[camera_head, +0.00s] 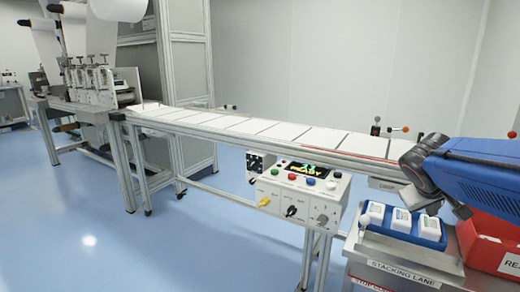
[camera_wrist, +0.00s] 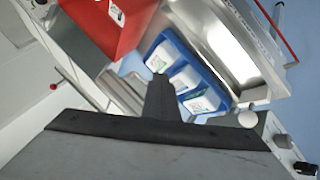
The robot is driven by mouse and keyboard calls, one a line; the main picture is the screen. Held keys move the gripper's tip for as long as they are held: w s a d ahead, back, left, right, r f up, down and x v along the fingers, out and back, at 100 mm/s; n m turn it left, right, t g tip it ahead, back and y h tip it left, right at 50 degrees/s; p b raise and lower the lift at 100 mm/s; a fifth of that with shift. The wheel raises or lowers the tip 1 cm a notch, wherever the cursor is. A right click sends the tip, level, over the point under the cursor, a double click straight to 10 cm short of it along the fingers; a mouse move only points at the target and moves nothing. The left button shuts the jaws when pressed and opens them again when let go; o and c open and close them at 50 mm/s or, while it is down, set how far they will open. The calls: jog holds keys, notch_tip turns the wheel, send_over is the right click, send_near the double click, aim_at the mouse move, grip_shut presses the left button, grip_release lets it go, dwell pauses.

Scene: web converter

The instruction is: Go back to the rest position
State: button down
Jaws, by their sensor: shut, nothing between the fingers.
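My gripper (camera_wrist: 160,95) shows in the wrist view as a dark finger shape, its fingers together with nothing held. In the head view my blue and grey arm comes in from the right, and its end hangs above the blue tray (camera_head: 436,243). The tray holds several white packs (camera_head: 401,219) with green labels. In the wrist view the tray (camera_wrist: 219,99) and packs (camera_wrist: 186,78) lie beyond the fingers, apart from them as far as I can tell. The fingertips are not clear in the head view.
A red bin (camera_head: 480,250) stands right of the tray. A control box (camera_head: 300,195) with buttons and a lit READY display is left of it. A conveyor (camera_head: 225,122) carrying white sheets runs behind. A white ball knob (camera_head: 365,221) stands beside the tray. Blue floor (camera_head: 130,235) at left is clear.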

jog(key=s+a+f+y, duration=0.3)
jog(key=s+a+f, duration=0.2)
jog(key=s+a, duration=0.3)
jog(key=s+a+f+y, duration=0.3)
jog(key=s+a+f, duration=0.2)
jog(key=s+a, duration=0.3)
jog(key=shift+s+f+g+y, duration=0.3)
jog(key=shift+s+f+g, duration=0.1)
jog(key=shift+s, duration=0.35)
